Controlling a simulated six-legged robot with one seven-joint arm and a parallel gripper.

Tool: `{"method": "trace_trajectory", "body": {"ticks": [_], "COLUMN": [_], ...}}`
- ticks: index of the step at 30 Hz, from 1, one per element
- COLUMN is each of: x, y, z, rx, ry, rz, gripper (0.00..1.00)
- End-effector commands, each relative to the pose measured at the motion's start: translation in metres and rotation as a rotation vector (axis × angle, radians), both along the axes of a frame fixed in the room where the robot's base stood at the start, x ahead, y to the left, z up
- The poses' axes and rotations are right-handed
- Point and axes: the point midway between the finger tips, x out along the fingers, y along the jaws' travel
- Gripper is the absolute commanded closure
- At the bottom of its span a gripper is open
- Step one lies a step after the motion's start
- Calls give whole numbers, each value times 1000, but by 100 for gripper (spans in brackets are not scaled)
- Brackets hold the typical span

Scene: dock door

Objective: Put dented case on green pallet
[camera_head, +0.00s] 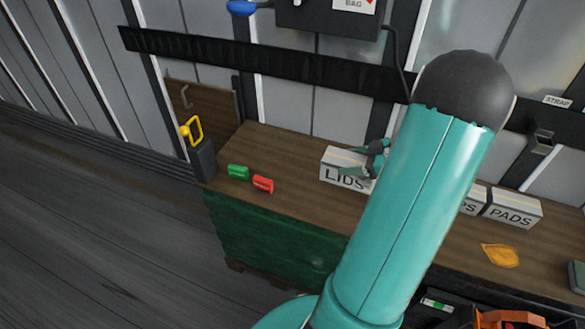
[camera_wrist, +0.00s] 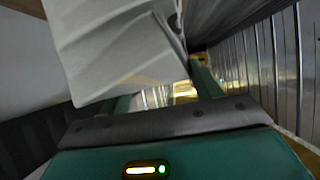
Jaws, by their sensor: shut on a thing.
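A white case marked LIDS (camera_head: 345,171) is on the wooden bench in the head view, partly covered by my gripper and arm. My gripper (camera_head: 352,160) reaches it from the right, with teal fingers on either side, and is shut on it. The wrist view shows a pale grey case (camera_wrist: 125,45) with creased, dented faces, tilted between the fingers and close to the camera. I cannot tell whether it touches the bench.
A green block (camera_head: 238,172) and a red block (camera_head: 263,184) lie on the bench left of the case. A PADS box (camera_head: 512,208) and an orange-yellow piece (camera_head: 500,255) are at the right. A yellow-handled grey post (camera_head: 202,160) stands at the left end.

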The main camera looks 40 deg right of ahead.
Motion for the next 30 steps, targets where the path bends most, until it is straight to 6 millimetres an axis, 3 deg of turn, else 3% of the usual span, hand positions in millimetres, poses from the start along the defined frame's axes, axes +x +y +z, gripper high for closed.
{"method": "trace_trajectory", "body": {"ticks": [3, 6, 19, 24, 30], "x": [-12, -6, 77, 100, 115], "y": [-5, -4, 11, 15, 17], "z": [-2, -6, -43, -72, -91], "rx": [1, 0, 0, 3, 0], "ry": [-2, -2, -3, -2, -2], "rz": [6, 10, 11, 9, 8], "gripper": [83, 83, 83, 83, 83]}}
